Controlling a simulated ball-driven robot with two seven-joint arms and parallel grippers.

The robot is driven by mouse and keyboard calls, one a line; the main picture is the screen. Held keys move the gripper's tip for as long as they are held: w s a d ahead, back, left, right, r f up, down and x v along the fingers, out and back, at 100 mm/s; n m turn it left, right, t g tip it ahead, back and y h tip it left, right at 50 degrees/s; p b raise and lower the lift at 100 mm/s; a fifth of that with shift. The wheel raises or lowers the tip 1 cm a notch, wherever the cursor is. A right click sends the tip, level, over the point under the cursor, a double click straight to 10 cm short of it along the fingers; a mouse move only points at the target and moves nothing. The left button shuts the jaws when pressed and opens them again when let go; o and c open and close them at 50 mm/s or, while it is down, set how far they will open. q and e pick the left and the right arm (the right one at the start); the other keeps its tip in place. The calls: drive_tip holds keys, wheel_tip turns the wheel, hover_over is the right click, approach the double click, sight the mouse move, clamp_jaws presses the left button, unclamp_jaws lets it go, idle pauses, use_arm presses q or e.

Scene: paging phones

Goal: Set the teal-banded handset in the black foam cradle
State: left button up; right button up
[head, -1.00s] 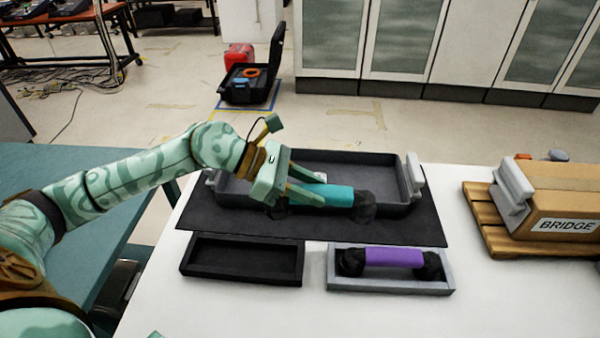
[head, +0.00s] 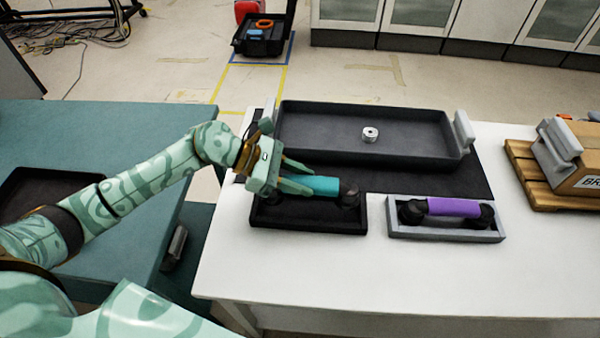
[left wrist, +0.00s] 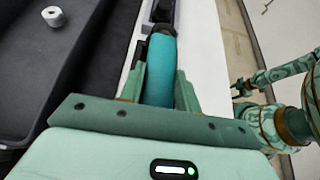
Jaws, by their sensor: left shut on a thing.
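The teal-banded handset (head: 314,185) has dark rounded ends and lies level at the black foam cradle (head: 320,226). My left gripper (head: 292,184) is shut on its teal grip, towards the left end. The handset's right end shows inside the cradle's outline; I cannot tell whether it touches the floor of the cradle. The left end is mostly hidden by the gripper. In the left wrist view the teal band (left wrist: 159,72) runs up between the fingers. My right arm's end (left wrist: 243,88) is small in that view, and its jaws are not clear.
A grey cradle (head: 400,232) with a purple-banded handset (head: 454,207) stands just to the right. A dark tray (head: 300,143) holding a small white roll (head: 370,135) is behind. A box on a pallet (head: 540,198) is at far right. The white table's front (head: 300,270) is clear.

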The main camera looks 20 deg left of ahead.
use_arm(q)
wheel_tip(320, 180, down, 3)
drive_tip(key=shift+f+b, duration=0.2)
drive_tip(key=shift+b, duration=0.75)
drive_tip(key=shift+f, duration=0.25)
use_arm(e)
drive_tip(key=shift+s+a+f, duration=0.2)
drive_tip(key=shift+a+f, duration=0.15)
drive_tip(key=shift+f, duration=0.25)
drive_tip(key=shift+s+a+f, duration=0.15)
drive_tip(key=shift+a+f, duration=0.15)
drive_tip(key=shift+f, duration=0.3)
drive_tip(key=shift+d+f, duration=0.1)
drive_tip(key=shift+d, duration=0.25)
use_arm(q)
drive_tip(key=shift+f+b, duration=0.6)
drive_tip(key=shift+b, duration=0.1)
use_arm(e)
drive_tip(key=shift+s+a+f, duration=0.15)
drive_tip(key=shift+s+f, duration=0.05)
drive_tip(key=shift+f, duration=0.3)
use_arm(q)
drive_tip(key=o, duration=0.9)
drive_tip(key=shift+c, duration=0.2)
